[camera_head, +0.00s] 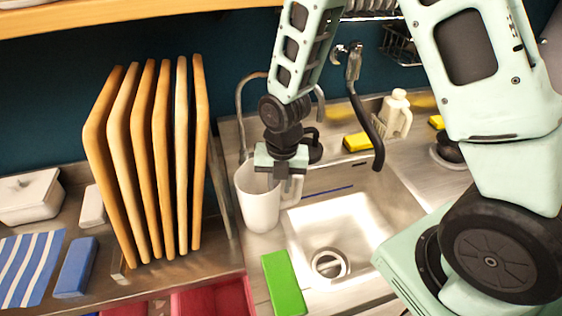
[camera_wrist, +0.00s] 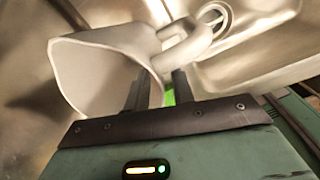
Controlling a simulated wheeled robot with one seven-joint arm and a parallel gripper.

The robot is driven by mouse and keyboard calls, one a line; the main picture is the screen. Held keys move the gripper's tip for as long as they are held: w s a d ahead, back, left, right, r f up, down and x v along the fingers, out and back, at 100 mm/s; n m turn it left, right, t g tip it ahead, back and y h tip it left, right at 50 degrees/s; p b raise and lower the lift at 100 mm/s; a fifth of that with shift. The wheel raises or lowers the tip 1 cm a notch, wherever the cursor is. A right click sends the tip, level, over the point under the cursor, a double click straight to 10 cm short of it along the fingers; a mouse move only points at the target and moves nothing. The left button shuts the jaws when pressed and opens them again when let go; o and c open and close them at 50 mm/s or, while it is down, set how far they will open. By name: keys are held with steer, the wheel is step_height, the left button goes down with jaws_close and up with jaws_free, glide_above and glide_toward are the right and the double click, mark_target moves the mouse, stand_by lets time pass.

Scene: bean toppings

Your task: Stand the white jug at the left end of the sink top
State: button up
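The white jug (camera_head: 258,208) appears upright at the left part of the steel sink top, beside the basin (camera_head: 345,225). Its handle is on its right side. My gripper (camera_head: 280,172) points down over the jug's rim in the head view and hides part of it. In the wrist view the jug (camera_wrist: 88,72) shows its wide mouth, and the looped handle (camera_wrist: 192,42) lies beyond my fingers. My gripper's fingers (camera_wrist: 160,92) are apart near the rim at the handle side, with a strip of green showing between them.
A green block (camera_head: 284,283) lies in front of the jug. Upright wooden boards (camera_head: 160,160) stand to the left. The black tap (camera_head: 365,105), a yellow sponge (camera_head: 357,142) and a cream bottle (camera_head: 397,113) are behind the basin.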

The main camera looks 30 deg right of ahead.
step_height(320, 180, up, 9)
steer(key=b, duration=0.1)
steer(key=s+a+r+m, duration=0.3)
steer(key=s+a+m, duration=0.1)
steer(key=s+m, duration=0.5)
steer(key=s+a+r+m, duration=0.3)
steer(key=s+m, duration=0.6)
steer(key=m, duration=0.4)
steer(key=shift+s+a, duration=0.4)
steer(key=shift+a, duration=0.3)
steer(key=shift+f, duration=0.1)
step_height(320, 180, down, 6)
steer(key=b, duration=0.6)
steer(key=shift+b, duration=0.35)
steer(key=shift+f, duration=0.1)
